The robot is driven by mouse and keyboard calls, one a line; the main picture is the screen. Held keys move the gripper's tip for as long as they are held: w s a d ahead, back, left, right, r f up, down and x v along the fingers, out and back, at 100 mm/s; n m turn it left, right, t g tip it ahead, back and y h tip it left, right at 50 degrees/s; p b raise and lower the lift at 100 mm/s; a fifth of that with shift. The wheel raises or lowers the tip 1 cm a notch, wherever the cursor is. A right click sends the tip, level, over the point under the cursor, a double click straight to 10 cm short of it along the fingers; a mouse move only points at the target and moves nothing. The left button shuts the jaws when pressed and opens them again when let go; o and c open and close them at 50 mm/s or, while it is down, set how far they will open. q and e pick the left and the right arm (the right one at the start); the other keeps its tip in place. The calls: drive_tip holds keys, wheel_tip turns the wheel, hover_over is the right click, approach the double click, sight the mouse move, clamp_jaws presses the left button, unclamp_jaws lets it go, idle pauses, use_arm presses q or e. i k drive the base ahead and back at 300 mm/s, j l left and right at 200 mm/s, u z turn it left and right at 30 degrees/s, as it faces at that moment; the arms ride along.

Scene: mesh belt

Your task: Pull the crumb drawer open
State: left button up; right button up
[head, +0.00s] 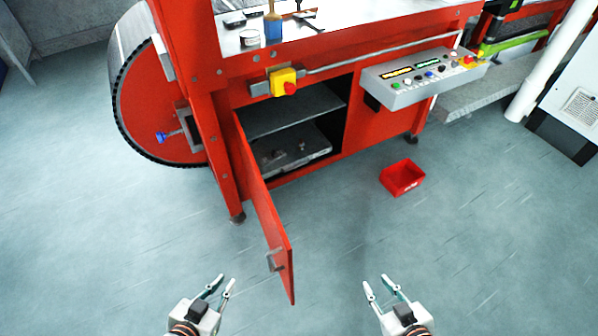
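A red machine (375,142) stands ahead with its lower cabinet door (268,222) swung open toward me. Inside the cabinet, below a grey shelf (295,108), is a dark grey tray-like unit (309,150) with small dark parts on it. It may be the crumb drawer, but I cannot tell for sure, and the door hides its left side. My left gripper (227,280) is open and empty, left of the door's free edge. My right gripper (375,281) is open and empty, right of the door. Both are apart from the machine.
A red bin (402,178) sits on the floor right of the cabinet. A grey control box (424,77) juts from the machine's front, with a yellow switch with a red knob (284,82) to its left. The open door stands between my grippers. Floor in front is clear.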

sight(316, 145)
drive_tip(key=l, duration=0.5)
drive_tip(key=k+l, duration=0.15)
drive_tip(key=l, duration=0.3)
drive_tip(key=i+l, duration=0.1)
drive_tip(key=l, duration=0.2)
drive_tip(key=i+l, duration=0.1)
drive_tip(key=l, duration=0.55)
drive_tip(key=i+l, duration=0.1)
drive_tip(key=i, duration=0.3)
drive_tip(key=i+l, duration=0.15)
drive_tip(key=i, duration=0.25)
drive_tip(key=i+l+u, duration=0.1)
drive_tip(key=i, duration=0.3)
drive_tip(key=i+j, duration=0.9)
drive_tip(key=i+j+u, duration=0.05)
drive_tip(key=i, duration=0.05)
